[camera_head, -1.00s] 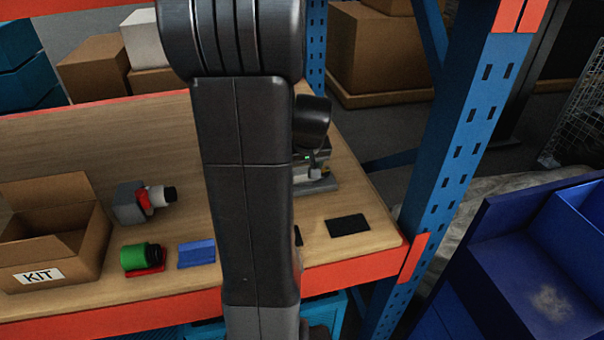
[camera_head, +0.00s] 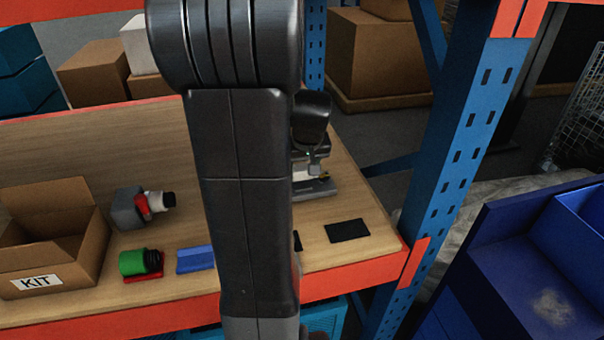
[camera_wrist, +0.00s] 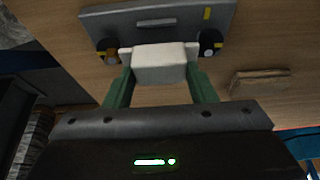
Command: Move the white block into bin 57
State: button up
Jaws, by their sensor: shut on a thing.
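The white block (camera_wrist: 158,64) sits between the green fingers of my gripper (camera_wrist: 160,85) in the wrist view; the gripper is shut on it. Just beyond the block is a grey fixture (camera_wrist: 160,20) with dark round parts on either side of the block. I cannot tell whether the block still touches it. In the head view my gripper (camera_head: 316,170) is low over the fixture (camera_head: 316,188), partly hidden by my arm. Blue bins (camera_head: 500,270) stand at the right; no number 57 is readable on them.
The wooden bench holds an open KIT box (camera_head: 85,245), a grey and red part (camera_head: 130,208), a green cylinder (camera_head: 133,262), a blue block (camera_head: 196,257) and a black pad (camera_head: 347,230). A blue rack upright (camera_head: 455,150) stands between bench and bins.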

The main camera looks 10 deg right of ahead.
notch_tip(320, 180, up, 8)
jog(key=shift+f, duration=0.25)
jog(key=shift+r, duration=0.15)
jog(key=shift+r+p, duration=0.7)
jog(key=shift+r, duration=0.15)
dwell(0.5)
jog(key=shift+r+p, duration=2)
jog(key=shift+r, duration=0.75)
notch_tip(320, 180, down, 3)
jog(key=b, duration=0.3)
jog(key=shift+f, duration=0.2)
